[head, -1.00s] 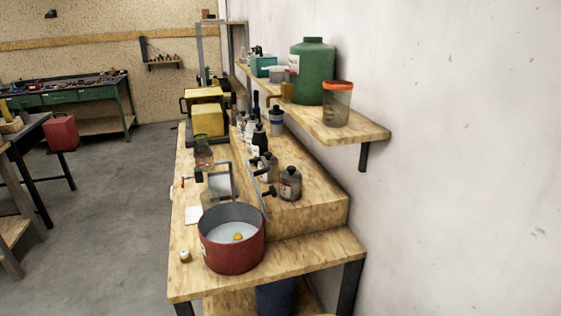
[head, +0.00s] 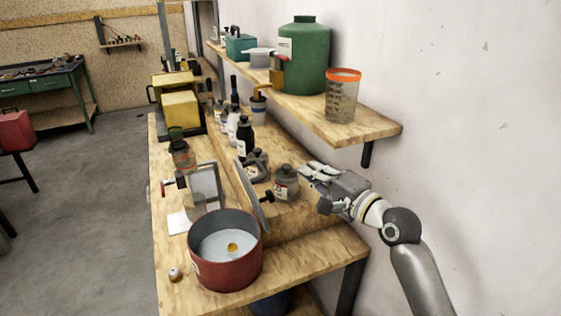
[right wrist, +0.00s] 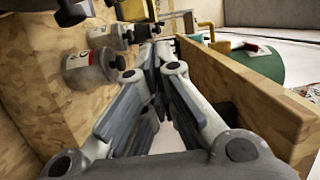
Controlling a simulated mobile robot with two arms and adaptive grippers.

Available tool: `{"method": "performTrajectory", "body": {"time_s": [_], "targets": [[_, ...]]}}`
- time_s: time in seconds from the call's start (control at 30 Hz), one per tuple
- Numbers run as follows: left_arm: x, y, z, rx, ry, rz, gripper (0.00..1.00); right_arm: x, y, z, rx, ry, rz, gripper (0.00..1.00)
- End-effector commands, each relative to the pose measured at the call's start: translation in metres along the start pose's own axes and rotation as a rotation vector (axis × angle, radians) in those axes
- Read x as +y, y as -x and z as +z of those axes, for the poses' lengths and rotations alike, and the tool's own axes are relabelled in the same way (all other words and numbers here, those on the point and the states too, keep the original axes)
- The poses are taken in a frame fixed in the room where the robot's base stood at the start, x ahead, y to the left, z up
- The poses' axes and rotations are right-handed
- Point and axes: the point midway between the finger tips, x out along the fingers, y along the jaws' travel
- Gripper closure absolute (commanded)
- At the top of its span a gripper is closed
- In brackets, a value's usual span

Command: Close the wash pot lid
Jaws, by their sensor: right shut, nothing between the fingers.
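The red wash pot (head: 228,277) stands at the near end of the wooden bench, open at the top. It holds pale liquid with a small yellow thing in it. Its lid (head: 249,190) appears as a thin grey disc seen nearly edge-on, standing upright at the pot's right rim, with a black knob (head: 267,196) facing right. My right gripper (head: 306,174) is shut and empty, to the right of the lid and apart from it, above the raised bench step. It also shows in the right wrist view (right wrist: 160,52). My left gripper is in neither view.
A grey bottle (head: 286,184) stands on the step, close to my right gripper, with more bottles behind. The wall shelf (head: 345,133) overhangs beyond it, carrying a green jug (head: 304,62) and an orange-rimmed beaker (head: 342,97). A small jar (head: 175,275) sits left of the pot.

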Motion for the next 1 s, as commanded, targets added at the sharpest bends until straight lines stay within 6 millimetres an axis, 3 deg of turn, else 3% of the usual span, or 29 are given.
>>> {"method": "performTrajectory", "body": {"time_s": [0.13, 0.33, 0.6, 1.0], "targets": [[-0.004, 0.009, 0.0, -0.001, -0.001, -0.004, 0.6, -0.003, -0.026, 0.001, -0.001, 0.0, 0.0, 1.0], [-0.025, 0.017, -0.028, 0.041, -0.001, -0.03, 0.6, -0.002, -0.056, 0.001, -0.001, 0.001, 0.001, 1.0], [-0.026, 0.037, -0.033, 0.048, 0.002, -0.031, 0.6, -0.002, -0.062, 0.033, 0.0, 0.001, 0.001, 1.0], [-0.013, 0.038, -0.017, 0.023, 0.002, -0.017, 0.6, 0.001, -0.063, 0.039, 0.001, 0.003, 0.001, 1.0]]}}
